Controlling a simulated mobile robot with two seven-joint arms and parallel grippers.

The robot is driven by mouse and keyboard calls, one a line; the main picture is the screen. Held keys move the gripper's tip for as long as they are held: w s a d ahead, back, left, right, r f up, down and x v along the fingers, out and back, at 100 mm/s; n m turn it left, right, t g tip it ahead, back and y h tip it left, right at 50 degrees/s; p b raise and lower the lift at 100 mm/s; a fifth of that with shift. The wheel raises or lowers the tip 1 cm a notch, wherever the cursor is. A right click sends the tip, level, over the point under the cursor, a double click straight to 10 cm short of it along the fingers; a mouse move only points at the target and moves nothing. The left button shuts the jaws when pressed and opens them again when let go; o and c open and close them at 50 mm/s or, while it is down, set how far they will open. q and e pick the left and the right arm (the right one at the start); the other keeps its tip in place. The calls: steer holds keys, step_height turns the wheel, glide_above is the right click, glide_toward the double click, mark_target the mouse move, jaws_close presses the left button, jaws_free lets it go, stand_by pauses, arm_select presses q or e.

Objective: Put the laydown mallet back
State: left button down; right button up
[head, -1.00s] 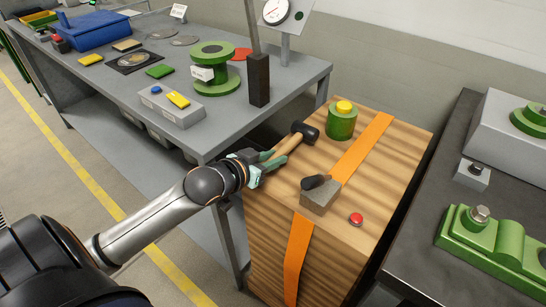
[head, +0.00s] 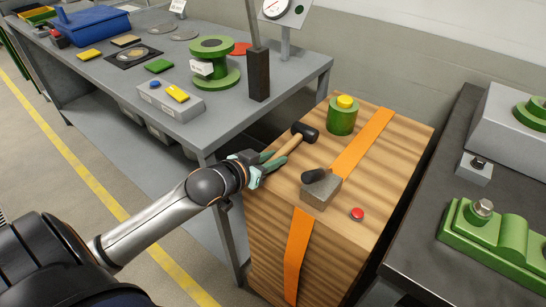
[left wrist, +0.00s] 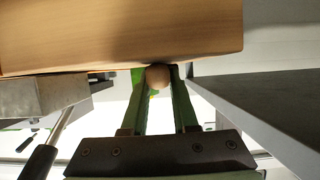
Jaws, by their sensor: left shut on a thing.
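The mallet, with a black head (head: 307,132) and a pale wooden handle (head: 289,147), is at the left side of the wooden crate's top (head: 372,185). Its head points away toward the green jar. My left gripper (head: 272,163) is shut on the handle near its rear end. In the left wrist view, the handle's round end (left wrist: 158,76) sits between the two fingers, close to the crate (left wrist: 120,35). I cannot tell whether the mallet touches the crate top. My right gripper is not in view.
On the crate are a green jar with a yellow cap (head: 342,117), a grey block with a dark handle (head: 320,188), a red button (head: 357,214) and an orange strap (head: 298,258). A grey bench (head: 225,108) stands behind left, a dark bench (head: 405,255) right.

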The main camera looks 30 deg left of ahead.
arm_select(q)
steer(key=c, duration=1.1)
jaws_free()
steer(key=o, duration=0.6)
steer(key=shift+f, duration=0.1)
steer(key=o, duration=0.4)
